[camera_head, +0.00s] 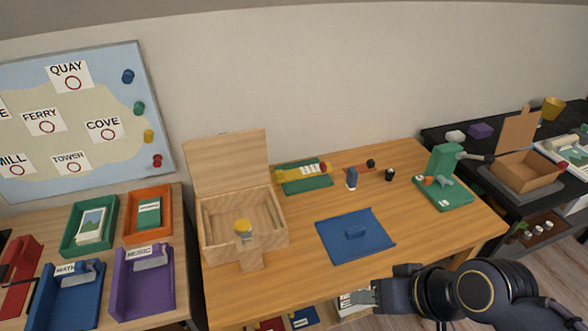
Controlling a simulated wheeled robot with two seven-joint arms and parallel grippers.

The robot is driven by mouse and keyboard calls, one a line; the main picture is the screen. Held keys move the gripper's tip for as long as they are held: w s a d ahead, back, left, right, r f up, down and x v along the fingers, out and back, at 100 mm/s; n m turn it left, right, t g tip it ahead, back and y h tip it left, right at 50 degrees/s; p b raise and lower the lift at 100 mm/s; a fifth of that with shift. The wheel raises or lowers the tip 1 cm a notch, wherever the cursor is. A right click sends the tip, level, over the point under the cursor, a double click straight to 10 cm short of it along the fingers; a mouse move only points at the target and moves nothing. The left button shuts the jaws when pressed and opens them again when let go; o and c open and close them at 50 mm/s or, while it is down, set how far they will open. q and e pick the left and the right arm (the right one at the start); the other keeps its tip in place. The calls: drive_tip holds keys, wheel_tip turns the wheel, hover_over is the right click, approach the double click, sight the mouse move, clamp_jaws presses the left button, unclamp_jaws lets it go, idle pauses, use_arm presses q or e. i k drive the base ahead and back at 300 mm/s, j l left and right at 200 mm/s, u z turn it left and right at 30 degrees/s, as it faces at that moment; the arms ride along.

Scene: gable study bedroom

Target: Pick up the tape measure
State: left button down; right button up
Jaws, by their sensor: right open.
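I cannot surely tell which thing is the tape measure. A small round yellow-topped object (243,228) is at the open wooden box (217,226) on the wooden table. A long yellow object with a red end (300,171) lies on a green mat (318,183) at the back of the table. My right gripper (372,294) is open at the table's front edge, in front of a blue panel and apart from these objects. My left gripper is not in view.
The blue panel with a handle (338,247) lies mid-table. A green stand (442,172) is at the right, with small dark objects to its left. A purple tray (143,290) and other trays fill the left table. Bare wood (430,240) shows at the front right.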

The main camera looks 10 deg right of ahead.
sight(241, 225)
drive_tip(key=i+j+u, duration=0.15)
drive_tip(key=j+u, duration=0.2)
drive_tip(key=i+j+u, duration=0.25)
drive_tip(key=j+u, duration=0.15)
